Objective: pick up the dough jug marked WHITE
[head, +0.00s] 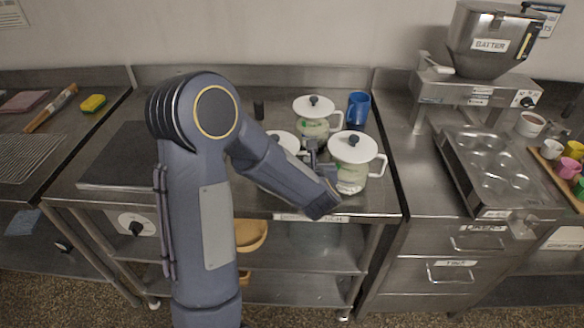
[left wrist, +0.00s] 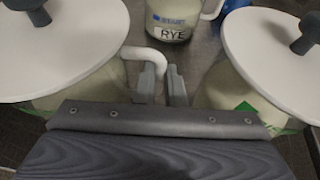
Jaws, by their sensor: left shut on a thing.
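Three clear jugs with white lids and dark knobs stand close together on the steel counter. My left gripper (head: 314,150) is between the front two jugs. In the left wrist view its fingers (left wrist: 162,82) are shut on the white handle (left wrist: 140,54) of the left jug (left wrist: 62,52). That jug's lid shows partly in the head view (head: 284,139), the rest hidden by my arm. The right jug (head: 354,148) is beside the gripper; it also shows in the left wrist view (left wrist: 268,50). The back jug (head: 312,106) is marked RYE in the left wrist view (left wrist: 172,32). No WHITE mark is readable.
A blue mug (head: 358,110) stands behind the right jug. A dark flat plate (head: 125,165) lies at the counter's left. To the right are a muffin tin (head: 492,205) and a batter hopper (head: 490,45). The jugs leave little room around the gripper.

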